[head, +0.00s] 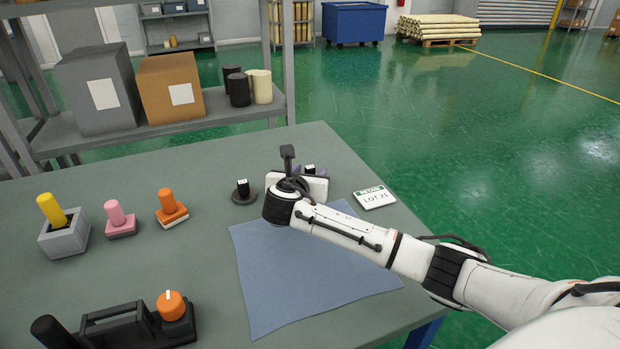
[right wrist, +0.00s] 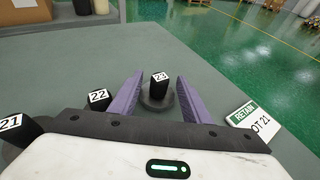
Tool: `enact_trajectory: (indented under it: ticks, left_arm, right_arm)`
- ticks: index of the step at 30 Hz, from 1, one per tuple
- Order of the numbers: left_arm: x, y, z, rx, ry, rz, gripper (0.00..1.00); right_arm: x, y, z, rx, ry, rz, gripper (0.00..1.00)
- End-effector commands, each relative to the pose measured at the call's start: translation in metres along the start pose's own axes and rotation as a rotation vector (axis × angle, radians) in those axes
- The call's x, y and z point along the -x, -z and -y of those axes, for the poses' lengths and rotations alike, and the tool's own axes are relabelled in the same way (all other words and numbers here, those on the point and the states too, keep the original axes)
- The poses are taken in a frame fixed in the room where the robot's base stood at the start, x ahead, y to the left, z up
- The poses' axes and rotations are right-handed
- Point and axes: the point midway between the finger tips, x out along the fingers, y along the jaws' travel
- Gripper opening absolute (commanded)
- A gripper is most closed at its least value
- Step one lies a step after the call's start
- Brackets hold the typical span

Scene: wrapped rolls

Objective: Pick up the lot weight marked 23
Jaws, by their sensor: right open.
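The weight marked 23 (right wrist: 158,88) is a black block on a round dark base. In the right wrist view it stands upright between the two purple fingers of my right gripper (right wrist: 160,82), which is open, with a gap on both sides. In the head view, my right gripper (head: 308,172) mostly hides a weight whose black top (head: 309,169) shows beyond the wrist. The weight marked 22 (right wrist: 99,99) is just left of the fingers, and the weight marked 21 (right wrist: 14,127) is at the left edge. My left gripper is not in view.
A sign reading "RETAIN LOT 21" (head: 374,197) lies right of the gripper. A blue cloth (head: 300,275) lies nearer. Orange, pink and yellow-handled items and a black holder (head: 125,325) occupy the left. A shelf (head: 200,115) stands behind the table.

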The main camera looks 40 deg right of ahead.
Motion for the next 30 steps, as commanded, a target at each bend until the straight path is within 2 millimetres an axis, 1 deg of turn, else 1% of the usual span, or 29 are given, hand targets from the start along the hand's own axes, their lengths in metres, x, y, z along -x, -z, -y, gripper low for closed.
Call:
enact_trajectory:
  ticks: [1, 3, 10, 11, 18, 26, 29, 30]
  left_arm:
    - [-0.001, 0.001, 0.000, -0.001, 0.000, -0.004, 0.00]
    - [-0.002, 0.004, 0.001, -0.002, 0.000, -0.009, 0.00]
    - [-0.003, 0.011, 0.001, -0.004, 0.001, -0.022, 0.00]
    - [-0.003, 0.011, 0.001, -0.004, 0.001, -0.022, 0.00]
    - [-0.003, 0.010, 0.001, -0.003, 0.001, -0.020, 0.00]
    - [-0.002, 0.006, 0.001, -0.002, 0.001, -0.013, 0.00]
    - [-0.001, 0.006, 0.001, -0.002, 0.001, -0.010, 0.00]
    - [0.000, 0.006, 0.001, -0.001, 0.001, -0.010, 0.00]
  right_arm:
    - [-0.006, 0.001, 0.000, 0.000, 0.002, 0.000, 0.43]
    - [-0.011, 0.001, 0.000, 0.000, 0.001, -0.001, 0.43]
    - [-0.013, 0.000, 0.000, 0.000, -0.001, 0.000, 0.43]
    - [-0.013, 0.000, 0.000, 0.000, -0.001, 0.000, 0.42]
    - [-0.013, 0.000, 0.000, 0.000, -0.001, 0.000, 0.01]
    - [-0.012, -0.001, 0.000, -0.001, -0.001, 0.002, 0.00]
    - [-0.011, -0.008, 0.000, -0.003, -0.001, 0.003, 0.00]
    - [-0.009, -0.013, -0.001, -0.004, -0.002, 0.005, 0.00]
